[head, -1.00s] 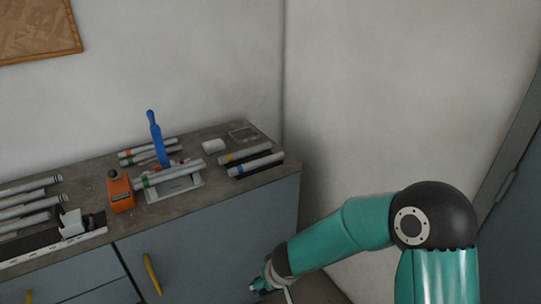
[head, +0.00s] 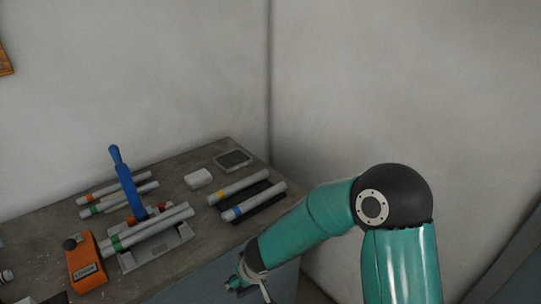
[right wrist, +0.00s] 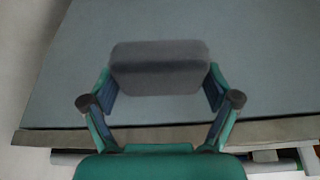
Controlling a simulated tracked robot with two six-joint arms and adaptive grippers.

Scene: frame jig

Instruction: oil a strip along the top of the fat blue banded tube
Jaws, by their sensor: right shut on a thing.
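The blue banded tube (head: 253,202) is grey-white with a blue band near its left end. It lies on a dark base at the right of the bench, beside a yellow banded tube (head: 238,188). My right gripper (head: 244,281) is low in front of the bench, below and apart from the tube. In the right wrist view its fingers are shut on a dark grey rounded block (right wrist: 160,67). In the head view the held block is hard to make out. My left gripper is not in view.
A shallow tray with a dark pad (head: 233,160) and a white block (head: 198,178) sit behind the tubes. To the left are a blue upright handle (head: 125,178), a grey fixture with tubes (head: 155,252) and an orange box (head: 86,264). The bench's front edge lies near my right arm.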

